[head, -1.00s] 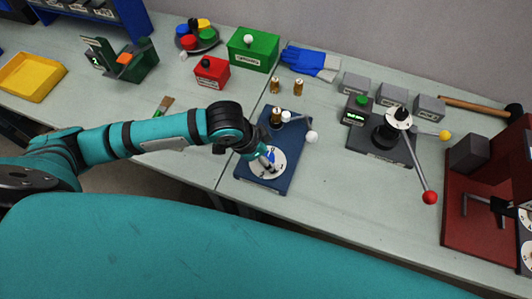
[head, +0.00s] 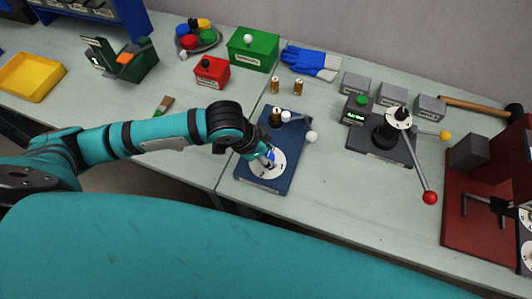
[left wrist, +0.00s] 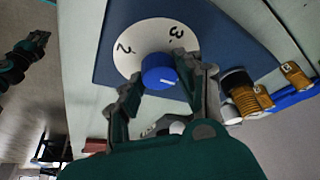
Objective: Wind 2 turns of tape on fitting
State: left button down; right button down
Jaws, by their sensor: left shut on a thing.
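A blue tape-winding stand (head: 290,177) sits near the table's front edge, with a white numbered dial (head: 278,170). My left gripper (head: 268,157) reaches down over the dial. In the left wrist view its fingers are on either side of a blue round knob (left wrist: 160,72) on the dial (left wrist: 150,33) and close on it; the numbers 2 and 3 show. A dark-topped brass fitting (head: 276,116) stands on the stand beside a white-ball lever (head: 311,137). My right gripper (left wrist: 36,42) seems to show small and dark in the left wrist view.
Two brass fittings (head: 298,87) stand behind the stand. To the right is a dark fixture (head: 380,150) with a red-ball lever (head: 430,197) reaching forward. Red and green boxes (head: 211,70) (head: 253,51) and blue gloves (head: 312,62) lie behind.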

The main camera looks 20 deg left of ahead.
pick_arm(q)
jog(key=shift+a+r+m+p, duration=0.1)
jog(key=shift+r+m+p, duration=0.15)
jog(key=shift+m+p, duration=0.35)
jog(key=shift+w+m+g+p, duration=0.1)
jog(key=shift+m+g+p, duration=0.2)
jog(key=shift+m, duration=0.2)
jog(key=shift+f+m+h, duration=0.2)
jog(key=shift+m+h, duration=0.2)
jog(key=shift+m, duration=0.2)
jog(key=shift+g, duration=0.3)
jog(key=shift+r+m+p, duration=0.15)
jog(key=shift+m+p, duration=0.3)
jog(key=shift+m, duration=0.15)
jog(key=shift+w+m+g, duration=0.1)
jog(key=shift+m+g, duration=0.2)
jog(key=shift+m, duration=0.2)
jog(key=shift+m+h, duration=0.3)
jog(key=shift+m, duration=0.4)
jog(key=shift+g, duration=0.3)
